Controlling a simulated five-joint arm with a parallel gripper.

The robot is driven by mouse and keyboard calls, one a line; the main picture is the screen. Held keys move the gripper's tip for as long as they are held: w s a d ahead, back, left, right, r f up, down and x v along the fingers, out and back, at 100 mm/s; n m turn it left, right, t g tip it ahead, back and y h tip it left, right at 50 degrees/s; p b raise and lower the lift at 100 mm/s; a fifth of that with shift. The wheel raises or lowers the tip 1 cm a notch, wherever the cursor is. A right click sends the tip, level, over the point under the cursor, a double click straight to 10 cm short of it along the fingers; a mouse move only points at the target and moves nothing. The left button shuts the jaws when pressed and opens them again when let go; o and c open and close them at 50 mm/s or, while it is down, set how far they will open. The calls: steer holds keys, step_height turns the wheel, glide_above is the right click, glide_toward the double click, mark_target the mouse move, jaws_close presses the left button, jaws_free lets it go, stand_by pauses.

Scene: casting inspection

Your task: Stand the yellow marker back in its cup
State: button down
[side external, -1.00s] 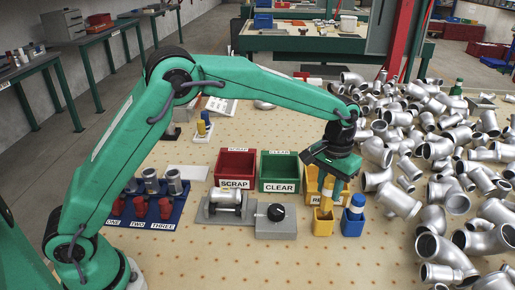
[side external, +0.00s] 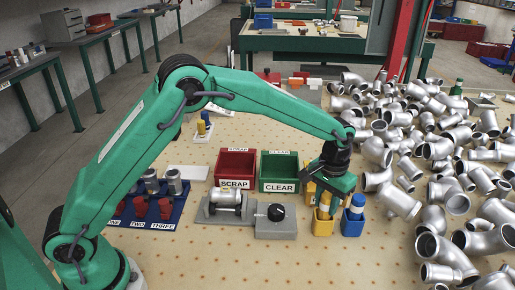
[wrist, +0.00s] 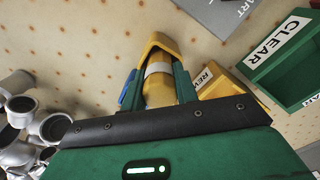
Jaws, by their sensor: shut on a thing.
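The yellow marker (side external: 324,205) stands about upright between the jaws of my gripper (side external: 325,196), which is shut on it. Its lower end is in the mouth of the yellow cup (side external: 323,227). In the wrist view, the marker (wrist: 158,90), with a pale band, lies between the two green fingers (wrist: 159,92), and the yellow cup (wrist: 155,44) shows past its far end. Whether the marker touches the bottom of the cup is hidden.
A blue cup (side external: 351,226) with a blue marker stands close on the right. The yellow bin (side external: 309,190) is behind my gripper, with the green CLEAR bin (side external: 279,186) and red SCRAP bin (side external: 236,183) to its left. Metal pipe castings (side external: 400,199) crowd the right side.

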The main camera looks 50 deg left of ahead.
steer(key=shift+f, duration=0.15)
steer(key=c, duration=1.1)
jaws_free()
steer(key=shift+w+r, duration=0.15)
steer(key=shift+r, duration=3.65)
steer(key=shift+a+r, duration=0.1)
steer(key=shift+r, duration=0.05)
